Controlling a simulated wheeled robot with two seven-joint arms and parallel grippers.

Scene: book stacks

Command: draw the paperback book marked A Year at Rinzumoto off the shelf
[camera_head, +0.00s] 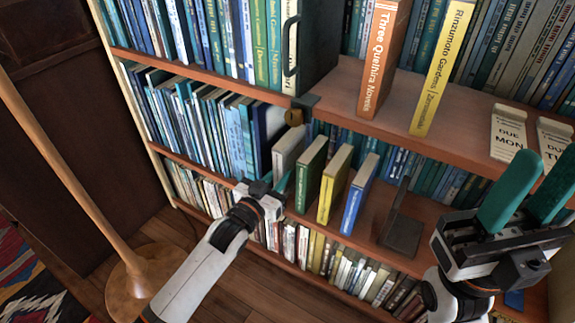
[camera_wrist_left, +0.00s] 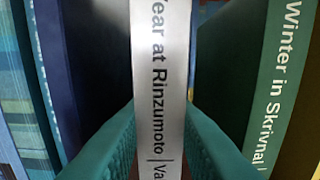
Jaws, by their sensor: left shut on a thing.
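The paperback marked A Year at Rinzumoto has a pale grey spine with dark lettering, filling the middle of the left wrist view (camera_wrist_left: 163,50). In the head view the pale grey book (camera_head: 289,148) stands upright on the middle shelf, left of a green book. My left gripper (camera_head: 279,181) is at its spine; its teal fingers (camera_wrist_left: 158,145) are shut on both sides of it. The lower part of the book is hidden by the gripper. My right gripper (camera_head: 545,165) is at the right, fingers apart and empty.
A green book marked Winter in Skrivnal (camera_wrist_left: 275,85) stands close right; dark blue books (camera_wrist_left: 75,70) stand close left. Yellow (camera_head: 334,185) and blue (camera_head: 359,195) books and a dark bookend (camera_head: 403,228) stand further right. A wooden lamp stand (camera_head: 75,180) is left.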

